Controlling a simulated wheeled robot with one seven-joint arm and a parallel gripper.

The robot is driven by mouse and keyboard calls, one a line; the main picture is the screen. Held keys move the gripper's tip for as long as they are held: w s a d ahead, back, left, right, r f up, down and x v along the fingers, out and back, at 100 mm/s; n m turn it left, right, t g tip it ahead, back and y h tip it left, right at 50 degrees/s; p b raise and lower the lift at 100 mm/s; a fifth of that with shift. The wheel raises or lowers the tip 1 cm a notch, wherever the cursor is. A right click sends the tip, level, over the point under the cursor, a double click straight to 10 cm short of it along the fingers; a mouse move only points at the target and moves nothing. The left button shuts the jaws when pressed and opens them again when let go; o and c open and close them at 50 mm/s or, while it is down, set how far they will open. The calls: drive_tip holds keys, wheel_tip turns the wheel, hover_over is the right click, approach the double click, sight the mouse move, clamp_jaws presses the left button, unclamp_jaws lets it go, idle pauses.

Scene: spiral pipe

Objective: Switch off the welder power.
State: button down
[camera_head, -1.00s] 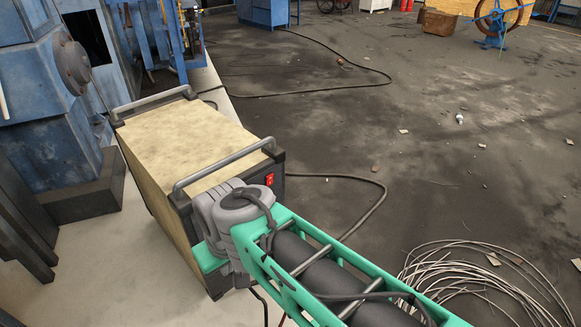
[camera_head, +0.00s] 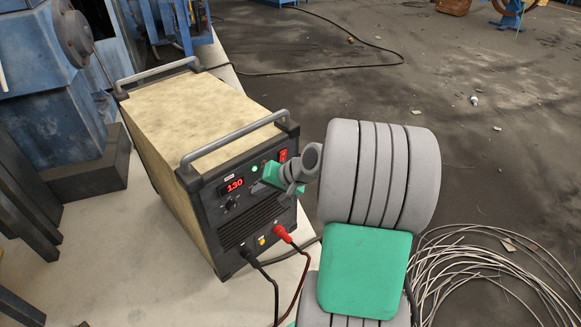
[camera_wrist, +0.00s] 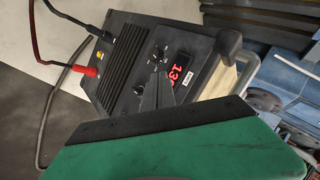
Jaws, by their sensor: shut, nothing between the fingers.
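The welder (camera_head: 190,120) is a box with a beige top and a black front panel. It stands on the pale floor. A red power switch (camera_head: 283,155) sits at the panel's upper right corner, and a lit red display (camera_head: 234,185) reads 130. My gripper (camera_head: 262,187) is in front of the panel, left of and below the switch; its closed dark fingers also show in the wrist view (camera_wrist: 165,92), pointing toward the panel near a knob (camera_wrist: 158,57). Contact cannot be told. The switch does not show in the wrist view.
A red plug (camera_head: 281,232) and a black plug (camera_head: 247,252) with cables leave the lower panel. A metal handle (camera_head: 235,135) crosses the welder's top front edge. A wire coil (camera_head: 480,270) lies at right. Blue machinery (camera_head: 50,100) stands at left.

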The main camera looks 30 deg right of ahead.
sight(284, 154)
drive_tip(key=s+d+f+m+t+h+b, duration=0.2)
drive_tip(key=d+m+t, duration=0.6)
drive_tip(key=d, duration=1.1)
drive_tip(key=shift+s+d+f+m, duration=0.15)
drive_tip(key=shift+s+f+m, duration=0.35)
drive_tip(key=shift+s+m, duration=0.2)
drive_tip(key=x, duration=0.8)
drive_tip(key=r+x, duration=0.1)
drive_tip(key=x, duration=0.4)
drive_tip(key=shift+w, duration=0.6)
